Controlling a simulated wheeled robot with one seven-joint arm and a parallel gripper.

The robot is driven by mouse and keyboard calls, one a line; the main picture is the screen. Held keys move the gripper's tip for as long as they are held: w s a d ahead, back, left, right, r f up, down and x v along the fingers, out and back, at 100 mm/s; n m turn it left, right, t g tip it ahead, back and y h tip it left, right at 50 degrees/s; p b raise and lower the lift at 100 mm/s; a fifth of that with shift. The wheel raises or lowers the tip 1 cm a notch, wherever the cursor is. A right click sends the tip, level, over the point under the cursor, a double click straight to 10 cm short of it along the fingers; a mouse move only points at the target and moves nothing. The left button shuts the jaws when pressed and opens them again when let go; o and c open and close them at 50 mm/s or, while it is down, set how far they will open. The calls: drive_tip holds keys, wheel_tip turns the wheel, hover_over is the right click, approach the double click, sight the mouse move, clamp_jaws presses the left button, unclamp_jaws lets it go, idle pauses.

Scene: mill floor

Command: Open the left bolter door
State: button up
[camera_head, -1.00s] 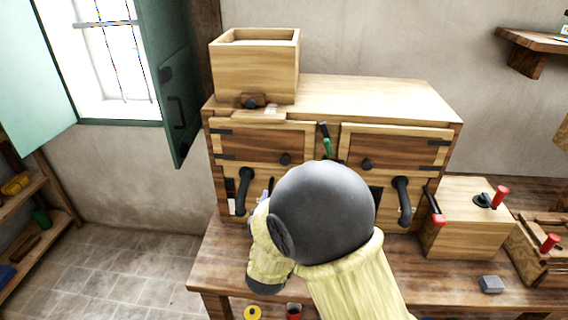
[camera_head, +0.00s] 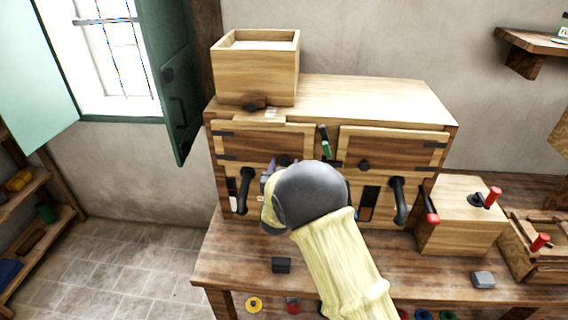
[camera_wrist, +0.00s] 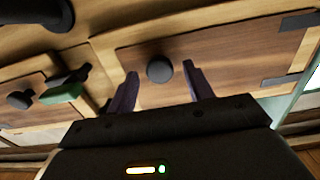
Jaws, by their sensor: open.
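The bolter is a wide wooden cabinet (camera_head: 380,100) with two front doors. The left bolter door (camera_head: 245,145) has dark hinges on its left side and a round dark knob (camera_head: 284,161) near its right edge. It looks shut in the head view. My gripper (camera_head: 269,172) is in front of this door, partly hidden by my wrist. In the wrist view, which is turned about upside down, the knob (camera_wrist: 159,69) sits between the two spread dark fingers. The fingers stand clear of it on both sides. The left door's panel (camera_wrist: 225,50) fills the area behind.
The right door (camera_head: 395,148) has its own knob. A green-handled tool (camera_head: 324,140) is between the doors. Dark curved pipes (camera_head: 244,190) (camera_head: 400,200) stick out below them. An open wooden box (camera_head: 254,78) stands on top. The green shutter (camera_head: 181,90) is close on the left.

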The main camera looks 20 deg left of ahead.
clamp_jaws()
drive_tip(key=shift+s, duration=0.1)
idle(0.4)
